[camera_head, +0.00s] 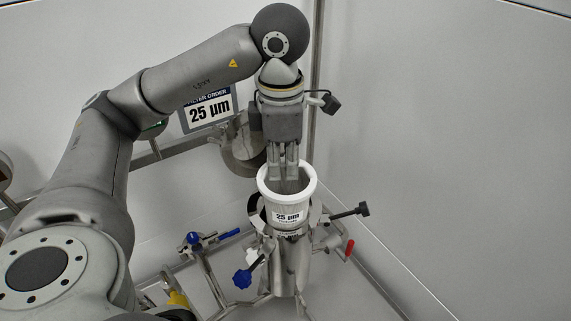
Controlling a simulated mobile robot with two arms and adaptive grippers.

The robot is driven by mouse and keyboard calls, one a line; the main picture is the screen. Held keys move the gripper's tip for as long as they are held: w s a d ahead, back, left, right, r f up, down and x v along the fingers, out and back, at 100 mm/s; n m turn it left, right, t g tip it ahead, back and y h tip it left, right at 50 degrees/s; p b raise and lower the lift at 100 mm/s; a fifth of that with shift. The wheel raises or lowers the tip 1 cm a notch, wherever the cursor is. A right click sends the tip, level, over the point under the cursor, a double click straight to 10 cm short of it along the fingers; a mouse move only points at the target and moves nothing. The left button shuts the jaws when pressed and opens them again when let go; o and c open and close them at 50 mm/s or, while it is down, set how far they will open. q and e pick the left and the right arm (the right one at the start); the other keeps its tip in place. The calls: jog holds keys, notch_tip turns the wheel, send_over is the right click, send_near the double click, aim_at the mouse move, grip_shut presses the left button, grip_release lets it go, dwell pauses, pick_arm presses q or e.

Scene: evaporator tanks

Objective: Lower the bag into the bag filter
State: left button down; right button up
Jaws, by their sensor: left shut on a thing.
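The bag is topped by a white ring (308,191) and carries a "25 µm" label (288,216). My left gripper (287,178) points down from above and is shut on the bag, its fingers reaching inside the ring. The bag filter (290,265) is the upright metal housing directly below. The lower part of the bag is at the housing's mouth and hidden from there down. The white ring stands above the metal rim. My right gripper is not in view.
A "Filter order 25 µm" sign (208,108) hangs behind my left arm. An open metal lid (241,152) stands behind the gripper. Black knobs (363,209), blue valve handles (242,279) and a red handle (349,248) surround the housing. A vertical pipe (316,75) rises behind.

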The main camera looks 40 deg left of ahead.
pick_arm(q)
jog(key=shift+w+a+f, duration=0.1)
jog(key=shift+w+f, duration=0.05)
jog(key=shift+w, duration=0.05)
jog(key=shift+w+a, duration=0.25)
jog(key=shift+w, duration=0.1)
dwell(0.4)
jog(key=shift+s+a, duration=0.1)
jog(key=shift+a, duration=0.15)
jog(key=shift+s+a, duration=0.2)
jog(key=shift+s, duration=0.05)
jog(key=shift+b, duration=0.35)
